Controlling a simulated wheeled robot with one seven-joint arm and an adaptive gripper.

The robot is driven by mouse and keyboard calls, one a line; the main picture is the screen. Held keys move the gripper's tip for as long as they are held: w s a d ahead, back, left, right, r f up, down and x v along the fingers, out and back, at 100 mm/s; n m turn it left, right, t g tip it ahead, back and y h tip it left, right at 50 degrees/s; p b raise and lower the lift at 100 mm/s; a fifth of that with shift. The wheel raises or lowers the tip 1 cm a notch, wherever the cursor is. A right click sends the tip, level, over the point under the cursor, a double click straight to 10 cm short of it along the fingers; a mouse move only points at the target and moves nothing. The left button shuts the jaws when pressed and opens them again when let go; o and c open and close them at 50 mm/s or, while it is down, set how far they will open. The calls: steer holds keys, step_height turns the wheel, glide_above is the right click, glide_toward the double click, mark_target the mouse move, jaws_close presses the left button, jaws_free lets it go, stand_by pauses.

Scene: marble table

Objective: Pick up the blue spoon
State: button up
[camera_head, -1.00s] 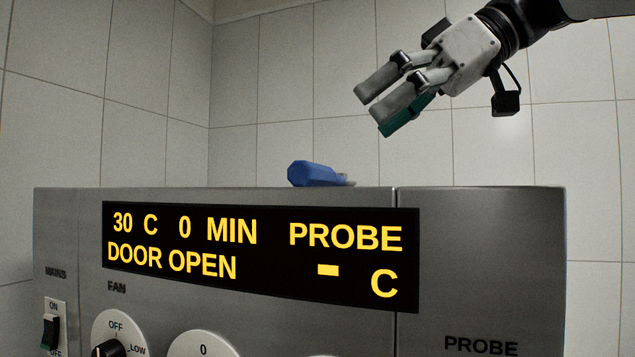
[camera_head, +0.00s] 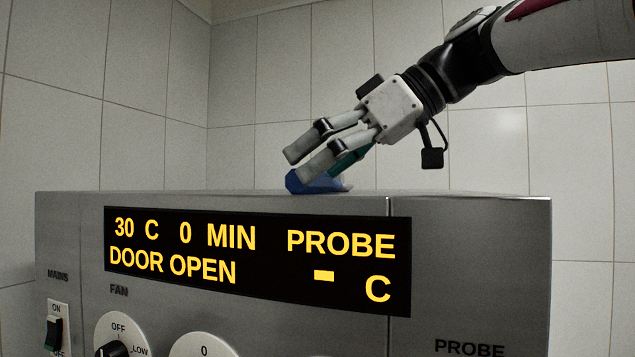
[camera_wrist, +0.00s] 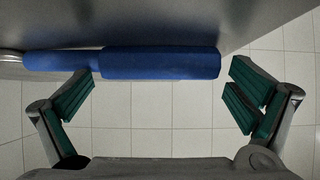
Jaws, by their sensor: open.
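The blue spoon (camera_head: 297,183) lies on top of the metal oven near its front edge in the head view. Only its thick blue handle end shows there, partly hidden by my gripper. In the wrist view the blue handle (camera_wrist: 160,63) runs across the upper middle, with a bit of shiny metal at its left end. My gripper (camera_head: 303,156) is just above the spoon in the head view, tilted down to the left. In the wrist view my gripper (camera_wrist: 157,95) has its green-padded fingers wide apart, below the handle in the picture, with nothing between them.
The steel oven (camera_head: 475,230) has a display panel (camera_head: 258,252) reading "DOOR OPEN", with knobs and a switch below. Its top looks otherwise clear. White tiled walls (camera_head: 110,90) stand behind. The wrist view shows tiled floor (camera_wrist: 170,120) beyond the oven's edge.

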steer(key=c, duration=1)
steer(key=shift+r, duration=0.1)
steer(key=shift+r, duration=1)
steer(key=shift+s+d+r+b, duration=0.1)
steer(key=shift+s+r+b, duration=0.05)
steer(key=shift+r, duration=0.25)
steer(key=shift+s+r+b, duration=0.1)
steer(key=shift+r+b, duration=0.05)
steer(key=shift+r, duration=0.25)
steer(key=s+d, duration=0.1)
steer(key=s, duration=0.4)
steer(key=s+d+r+b, duration=0.1)
steer(key=s, duration=0.4)
steer(key=s+d+b, duration=0.1)
steer(key=s, duration=0.4)
steer(key=shift+s+r, duration=0.1)
steer(key=shift+r, duration=0.05)
steer(key=o, duration=0.5)
steer(key=c, duration=0.7)
